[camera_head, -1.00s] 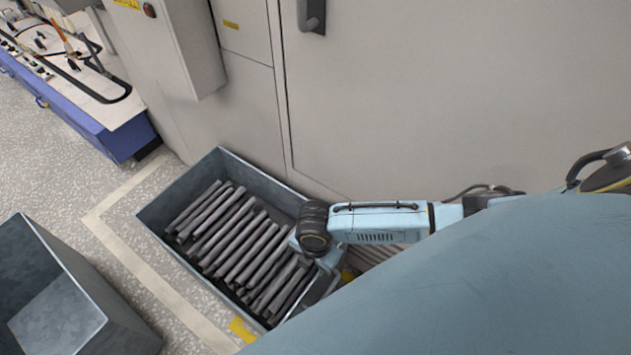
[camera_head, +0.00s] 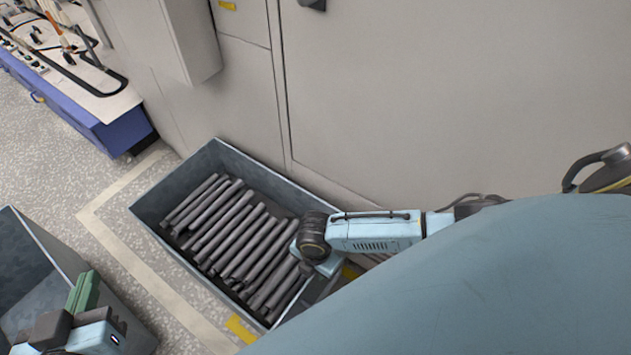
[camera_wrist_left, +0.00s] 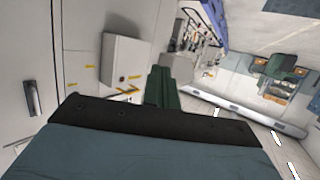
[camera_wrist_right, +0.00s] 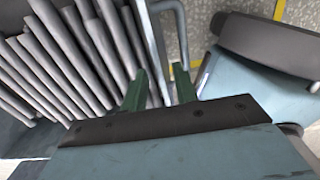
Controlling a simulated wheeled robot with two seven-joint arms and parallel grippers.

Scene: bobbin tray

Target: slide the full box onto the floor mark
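The full box (camera_head: 172,247) is a grey open bin of dark grey rods, standing on the floor by the cabinet wall. A pale tape line (camera_head: 148,282) makes a corner on the floor around its left side, with a strip of floor between. A yellow mark (camera_head: 241,328) lies at its near edge. My right gripper is hidden under its wrist at the box's right end in the head view. In the right wrist view its green fingers (camera_wrist_right: 160,88) are apart, with the box's end wall and a bent grey handle (camera_wrist_right: 182,35) beside or between them; contact is unclear. My left gripper (camera_head: 83,292) looks shut and empty, its fingers (camera_wrist_left: 160,86) close together.
A second grey box (camera_head: 25,255) stands at the left, partly under my left gripper; its inside looks empty where visible. A blue-sided machine (camera_head: 95,130) is at the upper left. The cabinet wall (camera_head: 400,100) closes off the back. Speckled floor is clear between the boxes.

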